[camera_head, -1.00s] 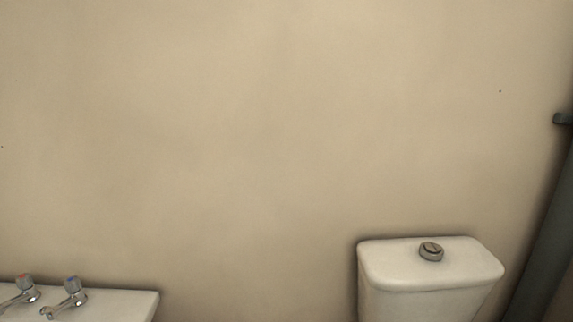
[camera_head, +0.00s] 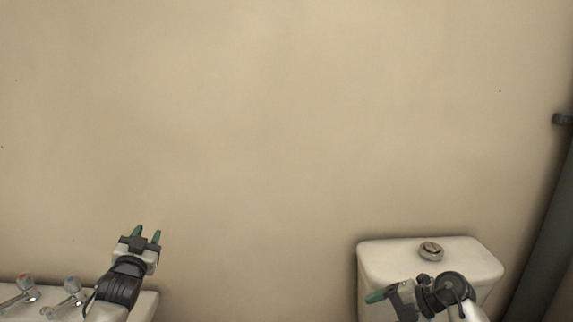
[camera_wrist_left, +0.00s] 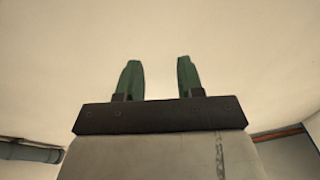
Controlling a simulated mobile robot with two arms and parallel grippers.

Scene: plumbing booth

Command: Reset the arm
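My left gripper (camera_head: 147,235) shows at the lower left of the head view, in front of the wall and above the sink's edge. Its two green fingers point up, stand apart and hold nothing. They also show spread and empty in the left wrist view (camera_wrist_left: 158,80). My right gripper (camera_head: 377,296) is at the lower right of the head view, in front of the toilet cistern. It is seen from the side with a green finger pointing left, so its opening cannot be made out.
A white sink (camera_head: 147,303) with two taps (camera_head: 68,293) is at the lower left. A white toilet cistern (camera_head: 385,254) with a round flush button (camera_head: 431,251) is at the lower right. A dark pipe (camera_head: 550,235) runs along the right edge. The beige wall (camera_head: 280,130) between is bare.

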